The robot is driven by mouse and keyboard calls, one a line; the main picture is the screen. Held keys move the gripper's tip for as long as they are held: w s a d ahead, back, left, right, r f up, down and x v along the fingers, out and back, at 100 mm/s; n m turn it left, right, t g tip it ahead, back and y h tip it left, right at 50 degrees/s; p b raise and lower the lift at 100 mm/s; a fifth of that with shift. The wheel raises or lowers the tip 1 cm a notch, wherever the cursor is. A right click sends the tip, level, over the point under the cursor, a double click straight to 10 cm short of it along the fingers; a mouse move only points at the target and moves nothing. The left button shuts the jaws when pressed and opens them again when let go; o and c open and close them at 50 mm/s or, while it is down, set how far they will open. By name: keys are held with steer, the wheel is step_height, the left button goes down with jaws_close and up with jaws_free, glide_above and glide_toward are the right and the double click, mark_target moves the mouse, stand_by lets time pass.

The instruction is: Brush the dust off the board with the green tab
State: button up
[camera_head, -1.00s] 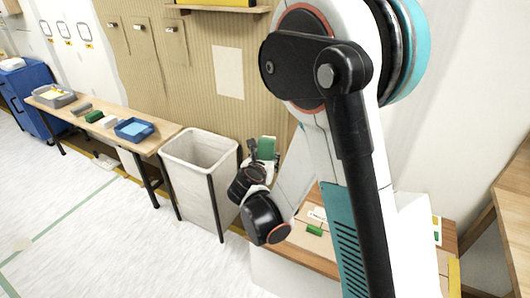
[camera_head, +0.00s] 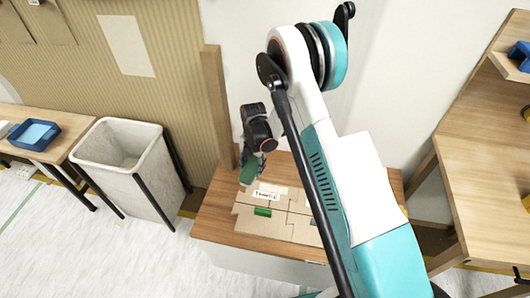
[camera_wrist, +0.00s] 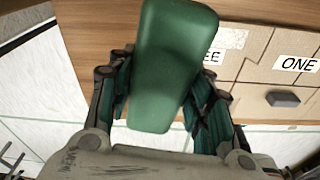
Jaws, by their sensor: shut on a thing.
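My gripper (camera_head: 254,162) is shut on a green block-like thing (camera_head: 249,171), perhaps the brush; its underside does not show. In the wrist view the green thing (camera_wrist: 170,60) sits between my two fingers, tilted slightly. It is above the back left of the wooden table (camera_head: 212,222). Several beige boards lie on that table. The board with the green tab (camera_head: 262,212) is at the left front, just below and right of my gripper. In the wrist view, labels ending in "EE" (camera_wrist: 225,45) and reading "ONE" (camera_wrist: 298,63) show on boards. Dust cannot be made out.
A pale bin (camera_head: 130,165) stands left of the table. A wooden post (camera_head: 216,110) rises behind the table's left side. A bench with a blue tray (camera_head: 35,134) is at far left. Wooden shelving (camera_head: 480,170) stands at right. My arm hides the right-hand boards.

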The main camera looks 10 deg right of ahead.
steer(key=shift+d+f, duration=0.15)
stand_by(0.3)
step_height(320, 180, down, 3)
steer(key=b, duration=0.2)
steer(key=shift+b, duration=0.3)
steer(key=shift+f, duration=1.7)
